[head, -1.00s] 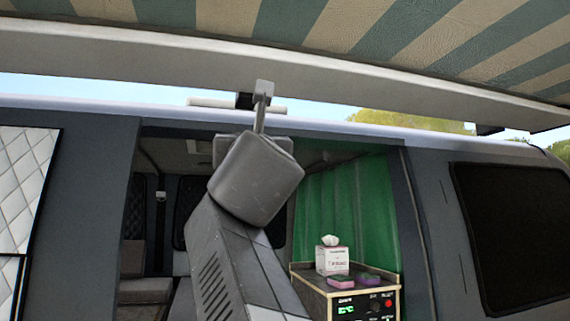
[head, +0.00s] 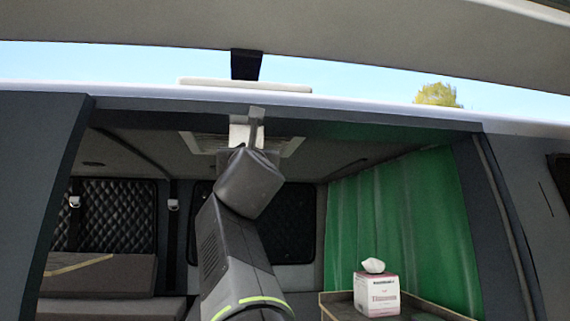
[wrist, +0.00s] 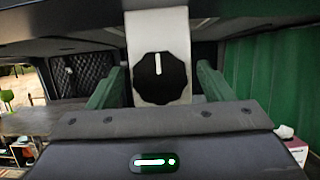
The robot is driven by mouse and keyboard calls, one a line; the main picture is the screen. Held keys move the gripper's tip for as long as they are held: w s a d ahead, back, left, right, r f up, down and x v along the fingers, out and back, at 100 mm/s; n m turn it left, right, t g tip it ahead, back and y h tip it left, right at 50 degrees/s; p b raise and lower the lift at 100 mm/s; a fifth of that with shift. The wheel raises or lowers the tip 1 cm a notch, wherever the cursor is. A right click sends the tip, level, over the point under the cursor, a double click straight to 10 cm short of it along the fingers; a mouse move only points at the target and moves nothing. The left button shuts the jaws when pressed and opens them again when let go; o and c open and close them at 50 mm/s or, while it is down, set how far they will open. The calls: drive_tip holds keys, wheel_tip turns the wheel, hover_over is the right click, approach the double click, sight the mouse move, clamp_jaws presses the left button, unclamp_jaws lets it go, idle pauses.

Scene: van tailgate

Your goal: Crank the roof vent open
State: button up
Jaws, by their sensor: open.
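The roof vent shows on the van ceiling as a pale frame (head: 288,146) behind my arm, with a flat white lid (head: 245,85) on the roof outside. In the wrist view, a white plate (wrist: 158,25) carries a black scalloped knob (wrist: 150,90) with a white mark pointing straight up. My gripper (wrist: 160,84) is open, with one jaw to each side of the knob in the picture. I cannot tell how far the knob is from the jaws, and no contact shows.
The van's door opening frames my arm, with its top edge (head: 330,122) close to the gripper. A green curtain (head: 405,225) hangs at right. A tissue box (head: 377,292) stands on a cabinet below. Seats (head: 98,275) are at left.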

drive_tip(key=shift+w+a+r, duration=0.1)
drive_tip(key=shift+w+r, duration=0.05)
drive_tip(key=shift+w, duration=0.15)
drive_tip(key=shift+s, duration=0.1)
drive_tip(key=c, duration=1)
drive_tip(key=shift+m, duration=0.5)
